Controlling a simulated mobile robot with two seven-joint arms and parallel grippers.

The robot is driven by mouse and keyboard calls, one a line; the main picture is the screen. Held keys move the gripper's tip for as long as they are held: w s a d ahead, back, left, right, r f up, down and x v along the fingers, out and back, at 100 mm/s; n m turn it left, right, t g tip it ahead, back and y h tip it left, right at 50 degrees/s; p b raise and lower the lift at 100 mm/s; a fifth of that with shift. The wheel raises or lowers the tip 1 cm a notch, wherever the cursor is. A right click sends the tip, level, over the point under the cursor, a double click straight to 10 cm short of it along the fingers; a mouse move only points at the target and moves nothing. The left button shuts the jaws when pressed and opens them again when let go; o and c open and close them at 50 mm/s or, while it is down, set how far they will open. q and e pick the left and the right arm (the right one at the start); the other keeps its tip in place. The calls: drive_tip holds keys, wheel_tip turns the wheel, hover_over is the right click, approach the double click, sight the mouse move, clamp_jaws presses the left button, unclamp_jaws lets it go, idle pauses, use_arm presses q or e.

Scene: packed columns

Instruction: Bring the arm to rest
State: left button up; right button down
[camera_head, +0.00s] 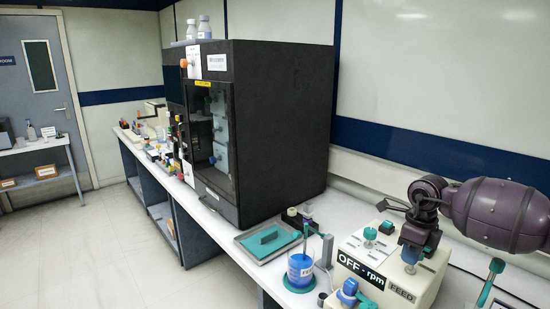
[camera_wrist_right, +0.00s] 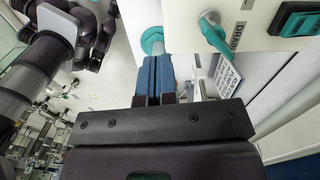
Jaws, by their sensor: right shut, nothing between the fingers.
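My right arm comes in from the right edge in the head view, in purple and dark grey. My right gripper (camera_head: 410,266) points down over the cream machine (camera_head: 441,273) labelled OFF, rpm and FEED. In the right wrist view its blue fingers (camera_wrist_right: 153,62) are together, with nothing between them. A teal ring (camera_wrist_right: 152,40) lies just beyond the fingertips; I cannot tell if they touch it.
A large black cabinet (camera_head: 285,130) stands on the bench left of the machine. Nearer are a grey tray (camera_head: 250,251) with a teal block, a beaker of blue liquid (camera_head: 301,268) and a teal-handled lever (camera_head: 491,283). The floor (camera_head: 120,250) at left is clear.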

drive_tip(key=s+a+f+n+g+y, duration=0.1)
drive_tip(key=s+a+f+n, duration=0.1)
drive_tip(key=a, duration=1)
drive_tip(key=s+a+f+n+g+y, duration=0.1)
drive_tip(key=s+a+f+n, duration=0.15)
drive_tip(key=a, duration=1.05)
drive_tip(key=s+a+f+m+g+y, duration=0.1)
drive_tip(key=s+a+f+m+y, duration=0.2)
drive_tip(key=s+a+m+y, duration=0.35)
drive_tip(key=s+d+f+m+t, duration=0.2)
drive_tip(key=d+f+m+t, duration=0.1)
drive_tip(key=d+m+t, duration=0.75)
drive_tip(key=s+d+f+m+t, duration=0.25)
drive_tip(key=d+m+t, duration=0.55)
drive_tip(key=d+m, duration=0.55)
drive_tip(key=s+d+f+m+g+h, duration=0.2)
drive_tip(key=s+d+f+m+h, duration=0.3)
drive_tip(key=s+d+m, duration=0.25)
drive_tip(key=s+d+f+m+g+h, duration=0.35)
drive_tip(key=s+d+f+m, duration=0.2)
drive_tip(key=s+d, duration=0.25)
drive_tip(key=w+a+f+m+t, duration=0.1)
drive_tip(key=a+m, duration=0.4)
drive_tip(key=a, duration=0.7)
drive_tip(key=shift+w+a+t+h, duration=0.2)
drive_tip(key=shift+w+t+h, duration=0.2)
drive_tip(key=shift+t, duration=0.1)
